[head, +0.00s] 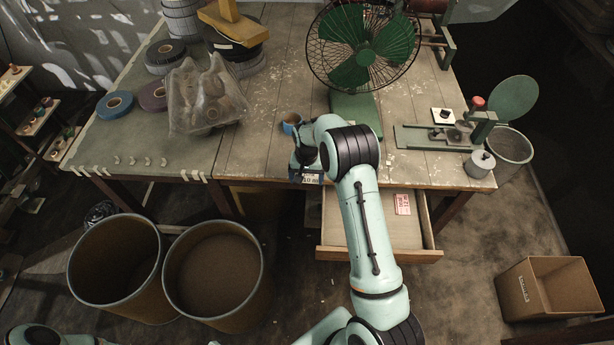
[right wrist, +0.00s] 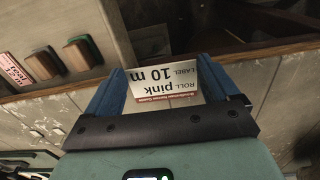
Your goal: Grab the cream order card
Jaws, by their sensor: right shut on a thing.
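The cream order card (head: 312,180) shows in the head view as a small pale strip at the table's front edge, partly hidden by my right gripper (head: 303,168). In the right wrist view the card (right wrist: 165,82) appears upside down, with "ROLL pink LABEL 10 m" and a red band. It sits between the two blue fingers of my right gripper (right wrist: 163,92), which is shut on it. My left gripper is not in view; only part of the left arm shows at the lower left of the head view.
The wooden table (head: 250,150) carries a green fan (head: 362,50), tape rolls (head: 115,105), a clear plastic bag (head: 205,95) and a tape device (head: 465,135). An open drawer (head: 340,254) juts out below. Two bins (head: 115,265) and a cardboard box (head: 550,290) stand on the floor.

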